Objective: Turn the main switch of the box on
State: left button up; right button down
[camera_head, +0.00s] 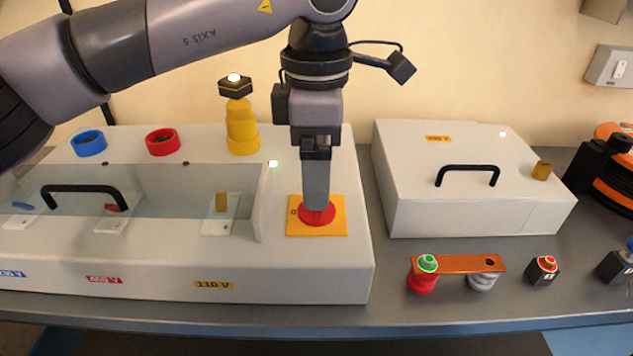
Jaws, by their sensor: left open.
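The main switch (317,215) is a red round knob on a yellow square plate (297,228), at the right end of the large white box (150,271). My left gripper (317,203) points straight down over the knob, its fingertips at the knob's top. It is open, with its fingers at or around the knob's raised part. The fingers hide most of the knob's grip, so I cannot tell its exact angle or whether they touch it. A "0" mark shows on the plate's left side. My right gripper is not in view.
A clear cover with a black handle (84,189) closes the box's front recess. A yellow stack (241,130) with a lit top stands behind. To the right are a second white box (455,205), a copper bar (460,263) on two supports, and a red button (545,264).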

pick_arm(q)
jog(key=shift+r, duration=1.65)
